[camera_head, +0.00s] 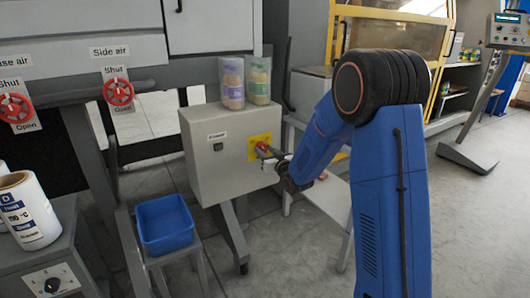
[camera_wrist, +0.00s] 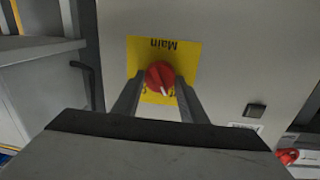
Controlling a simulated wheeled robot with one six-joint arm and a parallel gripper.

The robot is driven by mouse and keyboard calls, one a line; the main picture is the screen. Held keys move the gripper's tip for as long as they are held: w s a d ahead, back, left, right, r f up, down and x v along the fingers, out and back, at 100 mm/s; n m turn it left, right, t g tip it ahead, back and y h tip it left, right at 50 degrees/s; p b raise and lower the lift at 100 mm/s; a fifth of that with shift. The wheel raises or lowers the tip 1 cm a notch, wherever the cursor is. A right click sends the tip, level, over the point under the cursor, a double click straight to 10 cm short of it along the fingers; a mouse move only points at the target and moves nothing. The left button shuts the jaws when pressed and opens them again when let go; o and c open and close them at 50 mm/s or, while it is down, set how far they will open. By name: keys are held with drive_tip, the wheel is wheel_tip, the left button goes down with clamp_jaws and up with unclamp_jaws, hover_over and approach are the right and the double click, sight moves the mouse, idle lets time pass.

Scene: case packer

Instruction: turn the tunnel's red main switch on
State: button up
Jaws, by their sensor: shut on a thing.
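The red main switch (camera_wrist: 159,75) is a round knob on a yellow plate (camera_wrist: 186,58) marked "Main", which appears upside down in the wrist view. The plate is on the front of a grey cabinet (camera_head: 208,185), and the red knob also shows in the head view (camera_head: 262,147). My gripper (camera_wrist: 158,92) is at the knob, with one finger on each side, shut on it. A white mark shows on the knob's lower edge in the wrist view. The position letters on the plate are partly hidden by the knob and fingers.
Two clear containers (camera_head: 232,84) stand on top of the cabinet. A blue bin (camera_head: 165,224) sits on a low stand to the left. Two red valve handles (camera_head: 118,92) marked "Shut" are at upper left. A grey floor (camera_head: 290,265) shows in front.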

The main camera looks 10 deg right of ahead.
drive_tip(key=m, duration=0.4)
drive_tip(key=shift+m+g, duration=0.3)
drive_tip(key=m, duration=0.3)
drive_tip(key=shift+d, duration=0.1)
drive_tip(key=m, duration=0.3)
drive_tip(key=m+y, duration=0.1)
drive_tip(key=m, duration=0.2)
drive_tip(key=shift+d+m+g, duration=0.1)
drive_tip(key=shift+m+g, duration=0.2)
drive_tip(key=shift+m, duration=0.1)
drive_tip(key=o, duration=1.1)
drive_tip(key=shift+c, duration=0.2)
drive_tip(key=v, duration=1.7)
drive_tip(key=shift+d, duration=0.2)
drive_tip(key=shift+s, duration=0.1)
